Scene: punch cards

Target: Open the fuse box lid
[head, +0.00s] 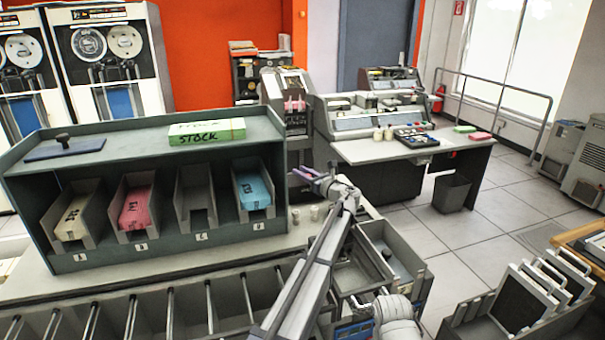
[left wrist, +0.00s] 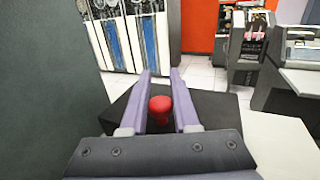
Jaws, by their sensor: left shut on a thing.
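My left gripper (head: 304,175) is beside the right end of the grey-green card shelf, its purple fingers pointing left. In the left wrist view, the gripper (left wrist: 161,88) is shut on a red knob (left wrist: 160,112), which stands between the two fingers. Below the knob is a dark, flat-topped surface (left wrist: 217,112) that looks like the fuse box lid; I cannot tell whether it is raised. The knob and lid are not clear in the head view, where the shelf and gripper are in front. My right gripper is not in view.
The card shelf (head: 140,238) stands left of the gripper, with a green STOCK box (head: 207,133) on top. Small pale cups (head: 314,212) stand just below the gripper. An open grey bin (head: 395,245) is at right. A desk (head: 410,150) with machines stands behind.

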